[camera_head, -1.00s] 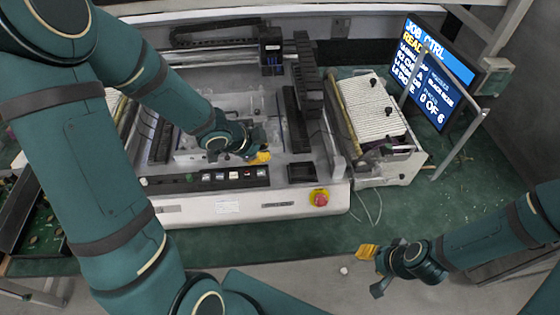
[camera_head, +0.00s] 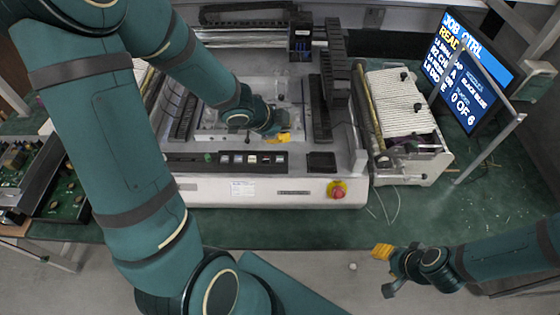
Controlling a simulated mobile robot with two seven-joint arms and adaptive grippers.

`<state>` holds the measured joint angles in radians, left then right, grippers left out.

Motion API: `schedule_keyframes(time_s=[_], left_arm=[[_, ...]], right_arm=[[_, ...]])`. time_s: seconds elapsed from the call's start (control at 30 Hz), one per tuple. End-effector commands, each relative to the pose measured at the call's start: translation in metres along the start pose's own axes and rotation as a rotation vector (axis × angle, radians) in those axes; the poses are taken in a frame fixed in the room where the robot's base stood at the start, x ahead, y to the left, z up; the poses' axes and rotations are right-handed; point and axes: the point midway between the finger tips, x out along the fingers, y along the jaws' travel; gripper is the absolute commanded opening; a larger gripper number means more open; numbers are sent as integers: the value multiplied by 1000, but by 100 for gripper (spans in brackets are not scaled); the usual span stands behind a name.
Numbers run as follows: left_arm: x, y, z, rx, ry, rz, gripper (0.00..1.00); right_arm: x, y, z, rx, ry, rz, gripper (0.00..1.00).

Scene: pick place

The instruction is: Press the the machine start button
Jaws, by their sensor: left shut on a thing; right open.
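The machine (camera_head: 255,191) stands on the green bench, with a dark control strip (camera_head: 268,159) along its front. A small green button (camera_head: 208,157) sits near the strip's left end, with several other small buttons to its right. A red knob on a yellow base (camera_head: 338,190) is at the front right corner. My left gripper (camera_head: 280,130) is inside the machine's bed, behind the strip and apart from the green button. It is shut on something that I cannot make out. My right gripper (camera_head: 385,271) is open and empty in front of the bench.
A screen (camera_head: 468,72) with job text stands at the right. A white ribbed unit (camera_head: 395,103) adjoins the machine's right side. Circuit boards (camera_head: 62,192) lie in trays at the left. The floor (camera_head: 320,268) before the bench is mostly clear.

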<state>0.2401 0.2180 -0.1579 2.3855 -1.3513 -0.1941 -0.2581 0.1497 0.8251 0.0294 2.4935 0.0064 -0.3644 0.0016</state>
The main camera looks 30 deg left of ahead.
Motion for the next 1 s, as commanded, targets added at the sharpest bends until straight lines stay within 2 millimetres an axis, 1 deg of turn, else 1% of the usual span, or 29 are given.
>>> schedule_keyframes(time_s=[0.03, 0.2, 0.4, 0.5, 0.63, 1.0], left_arm=[[8, 4, 5, 0, 0, 0, 0], [24, 13, 13, -1, 0, 0, 0], [43, 23, 23, -2, 0, 0, 0], [50, 27, 27, -1, 0, 0, 0], [55, 29, 29, 0, 0, 0, 0], [54, 29, 29, 0, 0, 0, 0]], right_arm=[[11, 4, 1, 0, 0, 1, 47], [33, 11, 4, 0, 0, 5, 47], [58, 20, 8, 0, -3, 10, 47], [66, 23, 12, -2, -9, 10, 47], [70, 24, 14, -3, -12, 10, 47], [69, 24, 14, -4, -13, 10, 47]])
